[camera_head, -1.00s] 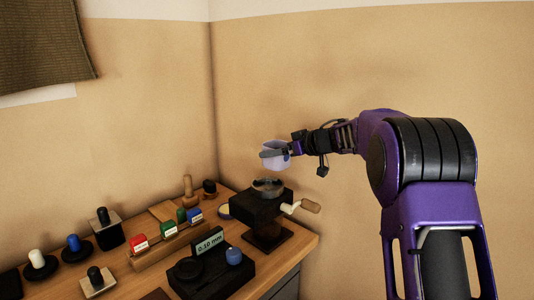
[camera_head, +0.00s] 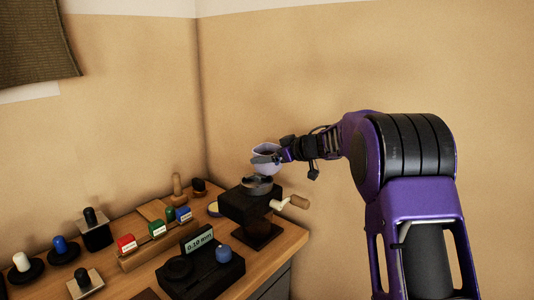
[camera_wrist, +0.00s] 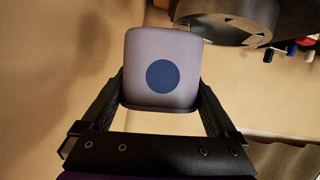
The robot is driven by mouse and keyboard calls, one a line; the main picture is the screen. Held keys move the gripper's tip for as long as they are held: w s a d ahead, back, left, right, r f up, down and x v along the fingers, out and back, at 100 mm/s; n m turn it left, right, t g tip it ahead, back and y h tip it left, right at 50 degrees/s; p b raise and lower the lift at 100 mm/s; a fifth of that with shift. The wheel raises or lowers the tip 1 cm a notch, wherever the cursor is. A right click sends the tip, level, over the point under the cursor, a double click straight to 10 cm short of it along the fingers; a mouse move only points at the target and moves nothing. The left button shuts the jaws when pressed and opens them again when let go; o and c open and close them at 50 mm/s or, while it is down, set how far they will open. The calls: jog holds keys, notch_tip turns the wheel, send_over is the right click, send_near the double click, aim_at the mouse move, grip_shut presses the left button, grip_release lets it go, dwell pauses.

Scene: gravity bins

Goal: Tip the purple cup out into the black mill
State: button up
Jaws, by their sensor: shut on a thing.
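The pale purple cup (camera_head: 267,160) is in my gripper (camera_head: 268,159), just above the black mill (camera_head: 247,204) in the head view. The cup's contents cannot be made out.
The mill's crank handle (camera_head: 299,202) sticks out to the right. A wooden rack (camera_head: 155,247) with coloured blocks and several stamps stand to the left. The wall corner is close behind.

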jog(key=shift+r+n+t+h+b, duration=0.2)
jog(key=shift+n+t+h+b, duration=0.25)
jog(key=shift+n+b, duration=0.7)
jog(key=n+t+b, duration=0.2)
jog(key=b, duration=0.4)
jog(key=shift+n+h, duration=0.35)
jog(key=shift+r, duration=0.3)
jog(key=shift+s+f, duration=0.1)
jog(key=shift+f, duration=0.05)
jog(key=shift+a+n+b, duration=0.1)
jog(key=shift+n+b, duration=0.3)
jog(key=shift+b, duration=0.45)
jog(key=shift+n+t, duration=0.3)
jog(key=shift+t, duration=0.15)
jog(key=shift+s, duration=0.1)
